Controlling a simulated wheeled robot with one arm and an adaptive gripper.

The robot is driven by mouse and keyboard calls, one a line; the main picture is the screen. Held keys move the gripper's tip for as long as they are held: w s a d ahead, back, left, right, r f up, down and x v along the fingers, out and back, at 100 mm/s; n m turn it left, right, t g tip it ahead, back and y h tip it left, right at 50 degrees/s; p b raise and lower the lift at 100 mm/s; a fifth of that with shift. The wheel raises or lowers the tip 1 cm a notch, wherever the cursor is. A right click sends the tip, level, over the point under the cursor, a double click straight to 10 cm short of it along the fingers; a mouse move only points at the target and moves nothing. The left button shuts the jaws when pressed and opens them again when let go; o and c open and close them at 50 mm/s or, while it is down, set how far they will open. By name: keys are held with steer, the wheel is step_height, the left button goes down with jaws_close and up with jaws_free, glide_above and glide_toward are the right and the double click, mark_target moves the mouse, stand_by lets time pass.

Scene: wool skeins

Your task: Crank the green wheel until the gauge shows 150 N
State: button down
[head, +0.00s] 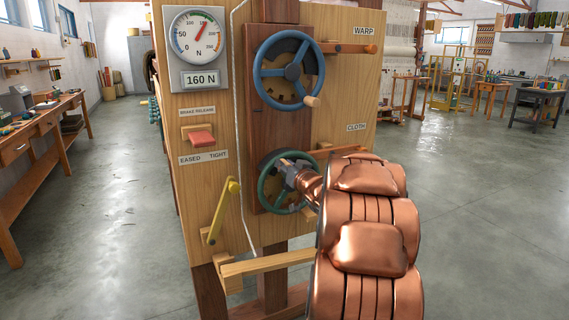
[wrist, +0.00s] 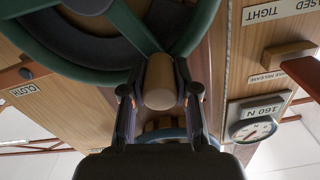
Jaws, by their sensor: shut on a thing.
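The green wheel (head: 263,194) is on the wooden panel, low and right of centre, with its right part hidden behind my arm. My gripper (head: 288,171) is at this wheel. In the wrist view my gripper (wrist: 160,90) is shut on the wheel's wooden crank handle (wrist: 159,78), one finger on each side. The green rim (wrist: 203,28) shows behind the handle. The gauge (head: 196,36) is at the panel's top left. Its red needle points up and to the right, and its display (head: 201,80) reads 160 N. The gauge also shows upside down in the wrist view (wrist: 252,130).
The blue wheel (head: 289,70), labelled WARP, is above the green one. A red brake release lever (head: 201,138) and a yellow lever (head: 220,212) are on the left. A wooden bar (head: 268,264) juts out below. Open floor (head: 120,210) lies left of the panel.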

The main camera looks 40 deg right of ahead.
steer(key=shift+d, duration=0.1)
steer(key=c, duration=0.9)
jaws_free()
steer(key=shift+s, duration=0.1)
steer(key=shift+o, duration=0.2)
steer(key=v, duration=1.2)
